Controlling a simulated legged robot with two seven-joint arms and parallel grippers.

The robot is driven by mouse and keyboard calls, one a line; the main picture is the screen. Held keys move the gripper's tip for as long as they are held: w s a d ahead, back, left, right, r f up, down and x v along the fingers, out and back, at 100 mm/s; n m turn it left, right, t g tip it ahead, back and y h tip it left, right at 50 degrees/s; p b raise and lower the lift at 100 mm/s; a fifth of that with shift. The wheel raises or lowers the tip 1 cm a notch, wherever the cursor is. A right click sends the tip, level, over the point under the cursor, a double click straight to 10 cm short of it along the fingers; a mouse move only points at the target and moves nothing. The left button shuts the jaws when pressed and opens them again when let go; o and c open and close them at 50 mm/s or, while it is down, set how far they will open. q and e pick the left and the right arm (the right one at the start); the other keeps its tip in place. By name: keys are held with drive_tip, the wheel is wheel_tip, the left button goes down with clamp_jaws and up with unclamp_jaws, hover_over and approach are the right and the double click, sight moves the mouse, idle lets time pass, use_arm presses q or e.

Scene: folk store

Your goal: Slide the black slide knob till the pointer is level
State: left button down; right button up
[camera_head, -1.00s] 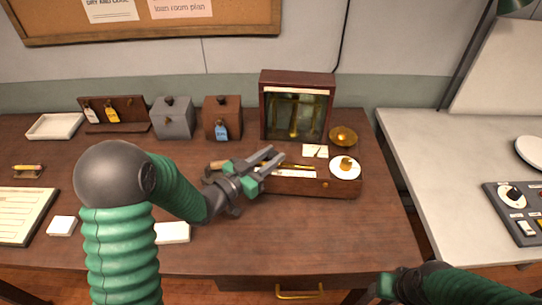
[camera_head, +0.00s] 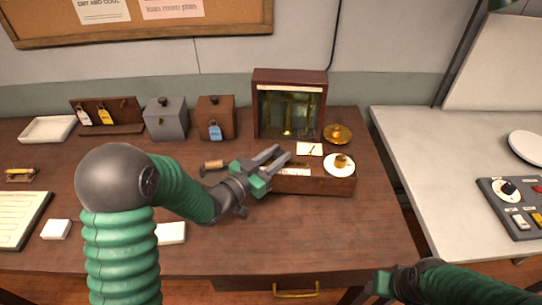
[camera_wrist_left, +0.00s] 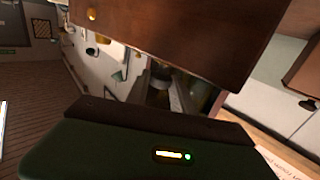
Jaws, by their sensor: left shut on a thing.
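The balance is a wooden glass-fronted case (camera_head: 289,105) on a long wooden base (camera_head: 325,185) on the brown desk. A white card with a thin dark pointer (camera_head: 309,149) lies by the base; I cannot tell if the pointer is level. My left gripper (camera_head: 277,158) is over the left part of the base, its fingers pointing right and back, shut on the black slide knob. The knob is hidden by the fingers in the head view. In the left wrist view a dark piece (camera_wrist_left: 160,72) shows under a wooden edge. My right gripper (camera_head: 384,284) is low at the front, its jaws unclear.
A white dial with a brass piece (camera_head: 340,164) sits at the base's right end, and a brass pan (camera_head: 338,133) stands behind it. A wooden-handled tool (camera_head: 214,165) lies left of the gripper. Grey and brown boxes (camera_head: 166,118) stand behind.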

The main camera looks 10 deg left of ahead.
use_arm(q)
drive_tip(key=c, duration=1.4)
unclamp_jaws()
drive_tip(key=shift+w+a+r, duration=0.1)
drive_tip(key=shift+a, duration=0.05)
drive_tip(key=o, duration=0.3)
drive_tip(key=p+v, duration=0.6)
drive_tip(key=v, duration=1.1)
drive_tip(key=shift+p, duration=0.35)
drive_tip(key=shift+w, duration=0.1)
